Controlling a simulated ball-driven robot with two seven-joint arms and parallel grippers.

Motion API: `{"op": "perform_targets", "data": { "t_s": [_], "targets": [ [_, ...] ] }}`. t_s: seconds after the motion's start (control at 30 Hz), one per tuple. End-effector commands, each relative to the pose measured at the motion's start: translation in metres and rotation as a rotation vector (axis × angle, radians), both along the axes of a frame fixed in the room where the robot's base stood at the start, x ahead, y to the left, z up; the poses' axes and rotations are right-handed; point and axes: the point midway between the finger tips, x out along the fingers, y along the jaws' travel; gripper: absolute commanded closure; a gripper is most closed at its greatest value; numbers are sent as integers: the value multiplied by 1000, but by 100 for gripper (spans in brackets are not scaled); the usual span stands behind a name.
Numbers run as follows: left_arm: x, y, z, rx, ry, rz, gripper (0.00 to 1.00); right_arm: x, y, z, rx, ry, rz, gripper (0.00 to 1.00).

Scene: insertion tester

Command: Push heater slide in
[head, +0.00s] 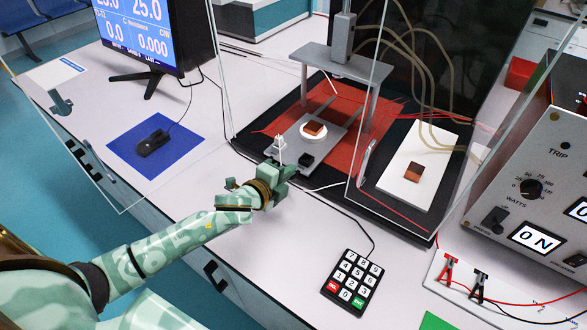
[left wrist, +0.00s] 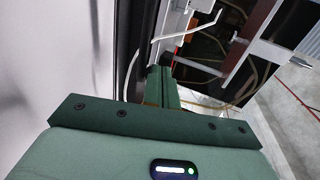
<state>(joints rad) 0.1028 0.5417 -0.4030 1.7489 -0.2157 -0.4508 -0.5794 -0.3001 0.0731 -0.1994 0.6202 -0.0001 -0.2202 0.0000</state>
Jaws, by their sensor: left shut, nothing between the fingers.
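The heater slide (head: 328,143) is a grey plate under a metal bridge frame (head: 345,62). A white round pad with a copper block (head: 314,129) on it sits on the plate. A small white post (head: 280,146) and a black knob (head: 305,159) stand near the plate's front end. My left gripper (head: 283,168) is shut and empty, close to that front end. Whether it touches the slide I cannot tell. In the left wrist view the shut fingers (left wrist: 160,86) point at grey metal parts. My right gripper is not in view.
Clear upright panels stand around the black base (head: 405,218). A white plate (head: 420,184) with another copper block lies to the right. Cables cross the table front.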

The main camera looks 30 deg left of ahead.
Motion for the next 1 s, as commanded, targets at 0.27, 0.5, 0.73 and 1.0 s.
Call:
{"op": "perform_targets", "data": {
  "t_s": [0.27, 0.5, 0.73, 1.0],
  "targets": [
    [23, -3, 0, -1, 1, 0, 100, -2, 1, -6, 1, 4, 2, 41],
    [24, -3, 1, -1, 1, 0, 100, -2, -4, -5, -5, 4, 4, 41],
    [36, -5, 1, -1, -1, 0, 100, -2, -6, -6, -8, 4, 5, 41],
    [111, -16, -1, -1, -2, 1, 100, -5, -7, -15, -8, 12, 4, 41]
  ]
}}
